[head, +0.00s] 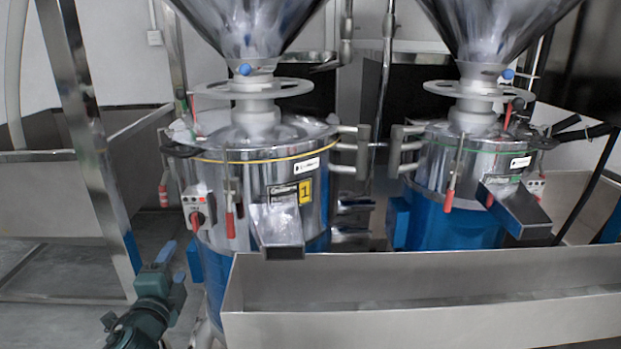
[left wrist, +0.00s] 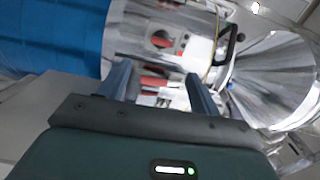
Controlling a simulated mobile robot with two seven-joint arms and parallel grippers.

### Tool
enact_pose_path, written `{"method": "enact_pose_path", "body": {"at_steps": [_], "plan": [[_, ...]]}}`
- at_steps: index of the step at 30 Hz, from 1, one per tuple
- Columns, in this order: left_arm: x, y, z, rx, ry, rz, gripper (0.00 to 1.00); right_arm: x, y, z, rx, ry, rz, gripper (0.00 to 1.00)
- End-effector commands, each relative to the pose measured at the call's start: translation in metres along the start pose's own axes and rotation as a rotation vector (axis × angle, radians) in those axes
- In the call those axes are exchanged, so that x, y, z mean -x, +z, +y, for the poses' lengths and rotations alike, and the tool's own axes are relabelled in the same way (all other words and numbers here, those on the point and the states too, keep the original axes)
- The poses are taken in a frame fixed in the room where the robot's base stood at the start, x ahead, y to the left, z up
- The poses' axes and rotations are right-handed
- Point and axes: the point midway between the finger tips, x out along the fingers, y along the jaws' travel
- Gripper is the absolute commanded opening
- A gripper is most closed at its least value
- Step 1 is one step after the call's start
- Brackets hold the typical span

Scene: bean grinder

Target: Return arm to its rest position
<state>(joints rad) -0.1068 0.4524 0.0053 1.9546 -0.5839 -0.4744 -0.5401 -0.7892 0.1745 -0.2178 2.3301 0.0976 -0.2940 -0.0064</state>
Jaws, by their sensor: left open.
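My left gripper (head: 172,266) is at the lower left of the head view, in front of and left of the left grinder (head: 262,180). Its blue fingers are apart, with nothing between them. In the left wrist view the two fingers (left wrist: 160,90) are spread, and the grinder's control box with a red knob (left wrist: 163,39) lies beyond them. The same control box (head: 198,208) shows on the left grinder's side in the head view. My right gripper is not in either view.
A long metal trough (head: 420,326) runs along the front right, under the spouts. A second grinder (head: 465,190) stands to the right. A metal frame post (head: 95,150) rises at left, behind my left gripper. Grey floor (head: 50,325) is open at the lower left.

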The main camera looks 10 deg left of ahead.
Motion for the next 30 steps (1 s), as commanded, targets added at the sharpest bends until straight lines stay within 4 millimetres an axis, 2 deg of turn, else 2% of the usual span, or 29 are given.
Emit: {"method": "enact_pose_path", "body": {"at_steps": [2, 5, 9, 12, 18, 27, 30], "plan": [[0.010, -0.003, 0.012, 0.066, 0.047, -0.021, 0.64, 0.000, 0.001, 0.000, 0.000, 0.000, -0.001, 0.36], [0.040, -0.009, 0.044, 0.247, 0.185, -0.093, 0.64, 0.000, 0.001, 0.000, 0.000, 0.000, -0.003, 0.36], [0.111, -0.027, 0.101, 0.572, 0.477, -0.258, 0.64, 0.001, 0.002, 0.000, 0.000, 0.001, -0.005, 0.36], [0.156, -0.040, 0.124, 0.723, 0.642, -0.359, 0.64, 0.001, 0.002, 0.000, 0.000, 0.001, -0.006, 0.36], [0.224, -0.061, 0.147, 0.896, 0.880, -0.508, 0.64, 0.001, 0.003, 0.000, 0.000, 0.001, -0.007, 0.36], [0.309, -0.087, 0.152, 1.042, 1.160, -0.691, 0.64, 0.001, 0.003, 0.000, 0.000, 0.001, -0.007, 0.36], [0.299, -0.094, 0.155, 1.072, 1.124, -0.622, 0.64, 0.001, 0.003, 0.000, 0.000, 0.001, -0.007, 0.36]]}}
